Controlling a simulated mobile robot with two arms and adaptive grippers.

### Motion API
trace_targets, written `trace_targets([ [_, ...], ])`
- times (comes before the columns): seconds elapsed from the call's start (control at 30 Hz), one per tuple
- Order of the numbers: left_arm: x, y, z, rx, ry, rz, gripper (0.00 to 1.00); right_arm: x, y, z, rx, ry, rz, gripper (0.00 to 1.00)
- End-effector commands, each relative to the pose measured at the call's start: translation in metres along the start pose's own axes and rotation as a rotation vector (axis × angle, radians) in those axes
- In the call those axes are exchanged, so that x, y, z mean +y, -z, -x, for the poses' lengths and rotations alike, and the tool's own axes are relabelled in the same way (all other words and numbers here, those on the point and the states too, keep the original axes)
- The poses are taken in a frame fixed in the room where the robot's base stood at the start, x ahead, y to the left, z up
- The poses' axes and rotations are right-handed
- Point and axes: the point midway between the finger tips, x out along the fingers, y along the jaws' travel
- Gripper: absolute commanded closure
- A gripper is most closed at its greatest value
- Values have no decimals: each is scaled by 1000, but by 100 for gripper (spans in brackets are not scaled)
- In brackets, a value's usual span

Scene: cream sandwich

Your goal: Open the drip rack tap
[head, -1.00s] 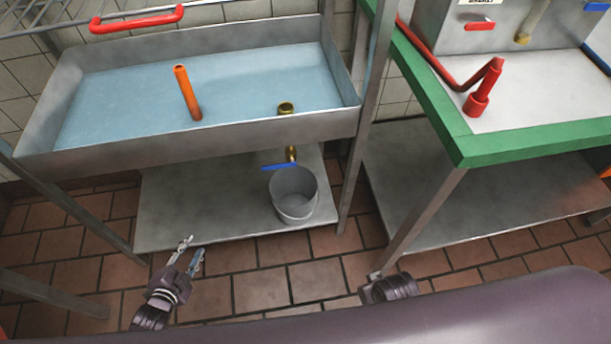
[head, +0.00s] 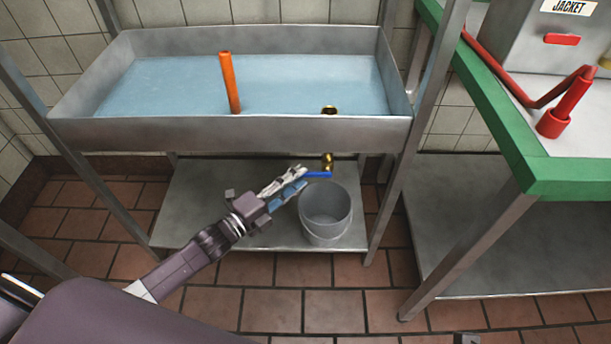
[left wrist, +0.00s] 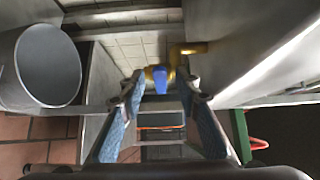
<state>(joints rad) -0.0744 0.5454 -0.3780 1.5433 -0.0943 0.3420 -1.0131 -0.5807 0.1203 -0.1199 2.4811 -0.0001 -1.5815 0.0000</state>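The drip rack's metal basin (head: 240,133) has a brass tap (head: 327,160) with a blue lever handle (head: 318,174) under its front right side. The tap (left wrist: 176,66) and the blue handle (left wrist: 158,80) also show in the left wrist view. My left gripper (head: 297,174) reaches up from the lower left, its tips close to the handle's left end. In the left wrist view its fingers (left wrist: 163,92) are apart, with the handle seen between them; contact cannot be told. Only a small dark part of my right gripper (head: 466,339) may show at the bottom edge.
A grey bucket (head: 325,215) stands on the lower shelf (head: 215,205) below the tap. An orange standpipe (head: 230,82) rises from the basin's blue water. Rack legs (head: 100,195) flank the shelf. A green-edged table (head: 560,178) stands at the right.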

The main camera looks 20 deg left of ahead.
Motion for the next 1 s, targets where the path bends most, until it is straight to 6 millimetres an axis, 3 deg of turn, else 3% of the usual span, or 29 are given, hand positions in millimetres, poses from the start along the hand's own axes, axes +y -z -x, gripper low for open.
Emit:
trace_targets([
  [0.2, 1, 0, -23, -1, 0, 1, 70, 0, -1, -5, 0, 0, 0, 100],
  [0.53, 0, 0, -27, -1, -1, 2, 70, 0, -2, -5, 0, 0, 0, 100],
  [0.8, 0, 0, -27, -1, -1, 2, 98, 0, -2, -5, 0, 0, 0, 100],
  [1.0, 0, 0, -27, -1, -1, 2, 100, 0, -2, -5, 0, 0, 0, 100],
])
